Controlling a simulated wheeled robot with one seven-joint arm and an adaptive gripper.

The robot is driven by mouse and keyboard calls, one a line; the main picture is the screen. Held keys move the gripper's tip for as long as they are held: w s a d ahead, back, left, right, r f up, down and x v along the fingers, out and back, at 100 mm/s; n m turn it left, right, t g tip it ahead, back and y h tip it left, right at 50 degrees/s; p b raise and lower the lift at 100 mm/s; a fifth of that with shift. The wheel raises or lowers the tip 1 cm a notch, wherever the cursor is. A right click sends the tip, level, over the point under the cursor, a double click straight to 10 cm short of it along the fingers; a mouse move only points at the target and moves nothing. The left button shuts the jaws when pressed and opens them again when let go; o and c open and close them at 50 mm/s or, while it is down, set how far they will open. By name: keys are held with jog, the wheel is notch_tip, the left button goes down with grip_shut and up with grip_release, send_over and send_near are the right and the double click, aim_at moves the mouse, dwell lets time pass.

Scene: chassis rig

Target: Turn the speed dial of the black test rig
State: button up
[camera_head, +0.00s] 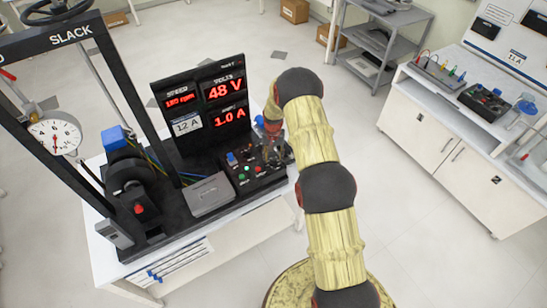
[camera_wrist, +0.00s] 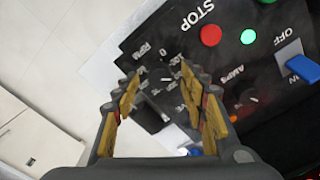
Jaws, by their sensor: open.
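The black test rig (camera_head: 205,150) stands on a white table, with red displays reading 180 rpm, 48 V and 1.0 A. My gripper (camera_head: 273,150) is over the right end of its control panel in the head view. In the wrist view my gripper (camera_wrist: 158,80) is open, its yellow-padded fingers spread on either side of a black dial (camera_wrist: 163,80) beside the RPM lettering. The dial has a white pointer mark and is partly hard to make out against the black panel. I cannot tell whether the fingers touch it. In the head view my gripper hides the dial.
A gauge (camera_head: 55,137) hangs at left. A white cabinet (camera_head: 455,145) stands right, with clear floor between.

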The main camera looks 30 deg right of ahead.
jog(key=shift+f, duration=0.3)
jog(key=shift+c, duration=0.4)
grip_shut()
